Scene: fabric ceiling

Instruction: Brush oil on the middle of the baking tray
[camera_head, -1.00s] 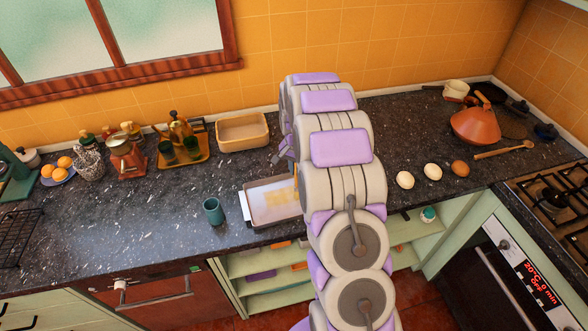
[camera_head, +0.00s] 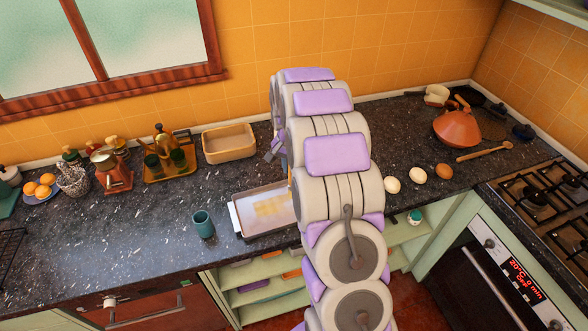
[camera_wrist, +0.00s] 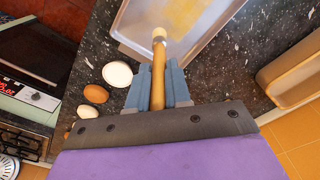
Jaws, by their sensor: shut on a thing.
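The baking tray (camera_head: 240,222) lies on the dark counter, partly hidden behind my arm, with a yellowish oil patch (camera_head: 270,206) on its middle. The tray also shows at the top of the wrist view (camera_wrist: 137,45), with yellow oil marks (camera_wrist: 185,14) on it. In the wrist view, my gripper (camera_wrist: 159,88) is shut on the wooden handle of the brush (camera_wrist: 158,62). The brush points toward the tray, its pale end near the tray's edge. I cannot tell whether it touches the tray. In the head view my gripper is hidden behind my arm.
A teal cup (camera_head: 203,224) stands just left of the tray. A rectangular baking dish (camera_head: 229,143) is behind it. Several eggs (camera_head: 417,175) lie right of my arm, and an orange tagine (camera_head: 458,129) stands farther right. Left of the tray the counter is fairly clear.

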